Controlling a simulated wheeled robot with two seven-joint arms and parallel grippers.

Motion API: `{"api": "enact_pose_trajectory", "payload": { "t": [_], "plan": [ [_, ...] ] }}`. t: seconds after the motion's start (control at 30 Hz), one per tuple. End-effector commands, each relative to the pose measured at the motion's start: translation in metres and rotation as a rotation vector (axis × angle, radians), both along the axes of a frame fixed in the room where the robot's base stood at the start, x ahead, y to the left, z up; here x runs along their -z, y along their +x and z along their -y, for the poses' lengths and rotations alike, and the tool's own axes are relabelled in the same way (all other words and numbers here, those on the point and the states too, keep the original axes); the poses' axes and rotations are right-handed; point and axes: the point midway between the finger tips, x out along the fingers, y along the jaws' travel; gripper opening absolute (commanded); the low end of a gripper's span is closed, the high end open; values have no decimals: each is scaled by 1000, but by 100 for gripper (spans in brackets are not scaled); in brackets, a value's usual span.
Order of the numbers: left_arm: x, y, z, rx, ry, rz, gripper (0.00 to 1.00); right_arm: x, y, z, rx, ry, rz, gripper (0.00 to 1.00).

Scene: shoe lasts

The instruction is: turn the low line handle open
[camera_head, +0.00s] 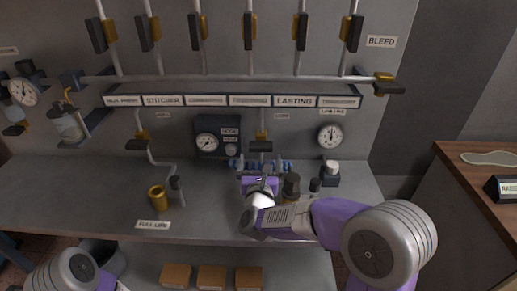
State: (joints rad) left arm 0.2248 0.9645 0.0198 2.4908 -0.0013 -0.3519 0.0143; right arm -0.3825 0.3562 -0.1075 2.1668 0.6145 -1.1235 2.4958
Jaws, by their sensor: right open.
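A brass valve with a dark handle (261,146) sits on a short vertical pipe in the middle of the panel, below the row of white labels. The small tags near it are too blurred to read surely, so I cannot tell for certain that it is the low line handle. My right gripper (261,168) is open just below and in front of this handle. I cannot tell whether its fingers touch the handle. My left gripper is out of view; only part of my left arm shows at the bottom left.
A dial gauge (330,135) is at right, a boxed gauge (207,143) at left. Several valves hang on the upper pipes. A brass cylinder (157,198) and small dark fittings (291,185) stand on the grey bench (215,205). A wooden counter (460,185) is at far right.

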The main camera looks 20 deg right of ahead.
Motion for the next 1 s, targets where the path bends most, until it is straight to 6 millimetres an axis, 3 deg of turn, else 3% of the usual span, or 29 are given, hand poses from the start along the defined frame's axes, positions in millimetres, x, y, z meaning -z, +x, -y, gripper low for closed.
{"api": "enact_pose_trajectory", "payload": {
  "t": [0.43,0.87,1.0],
  "plan": [
    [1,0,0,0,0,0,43,0,59,17,0,-2,-1,100],
    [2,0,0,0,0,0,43,0,68,20,-1,-2,-2,100],
    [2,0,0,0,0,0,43,0,68,20,-1,-2,-2,79]
  ]
}}
